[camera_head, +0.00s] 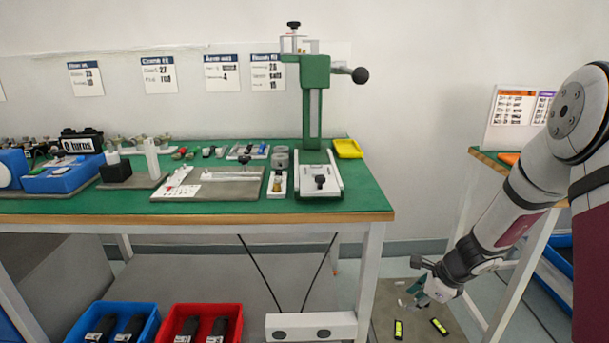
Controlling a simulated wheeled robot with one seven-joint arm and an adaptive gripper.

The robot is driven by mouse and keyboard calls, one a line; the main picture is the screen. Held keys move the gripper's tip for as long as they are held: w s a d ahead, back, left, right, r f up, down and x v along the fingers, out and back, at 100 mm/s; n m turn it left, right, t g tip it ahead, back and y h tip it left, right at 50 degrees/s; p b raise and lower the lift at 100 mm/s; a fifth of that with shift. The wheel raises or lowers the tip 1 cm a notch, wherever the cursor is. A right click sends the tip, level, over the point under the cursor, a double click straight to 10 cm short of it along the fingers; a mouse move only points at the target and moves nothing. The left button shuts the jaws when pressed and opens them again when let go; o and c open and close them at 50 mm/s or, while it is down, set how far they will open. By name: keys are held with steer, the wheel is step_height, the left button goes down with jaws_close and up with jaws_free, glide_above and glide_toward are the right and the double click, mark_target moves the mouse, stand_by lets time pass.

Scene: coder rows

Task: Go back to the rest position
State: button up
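My gripper (418,292) hangs at the lower right in the head view, at the end of my grey and maroon arm. It points down and to the left, over the floor between the green workbench (372,197) and the table on the right. It is apart from the bench. Its fingers are small and dark in the picture, and I cannot tell whether they are open or shut. I cannot make out anything held in it.
A green press (314,85), a yellow tray (348,149) and small parts stand on the workbench. Blue (141,310) and red (169,314) bins sit below. Two dark yellow-marked pieces (439,326) lie near my gripper. A right-hand table (486,160) stands behind my arm.

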steer(key=s+a+r+n+g+y, duration=0.1)
steer(key=s+a+r+n, duration=0.55)
steer(key=r, duration=0.45)
steer(key=s+a+r+n+g+y, duration=0.1)
steer(key=s+a+r+n, duration=0.6)
steer(key=r, duration=0.4)
steer(key=s+d+r+n+g+h, duration=0.1)
steer(key=s+r+n+h, duration=0.15)
steer(key=s, duration=0.65)
steer(key=s+d+r+n+h, duration=0.15)
steer(key=s+n, duration=0.25)
steer(key=s, duration=0.6)
steer(key=s+d+r+n+g+h, duration=0.1)
steer(key=s+d+r+n, duration=0.15)
steer(key=s, duration=0.65)
step_height(320, 180, up, 32)
steer(key=n+t+p, duration=0.1)
steer(key=t+p, duration=0.3)
steer(key=p, duration=2.7)
steer(key=shift+w+a, duration=0.2)
steer(key=shift+a, duration=0.1)
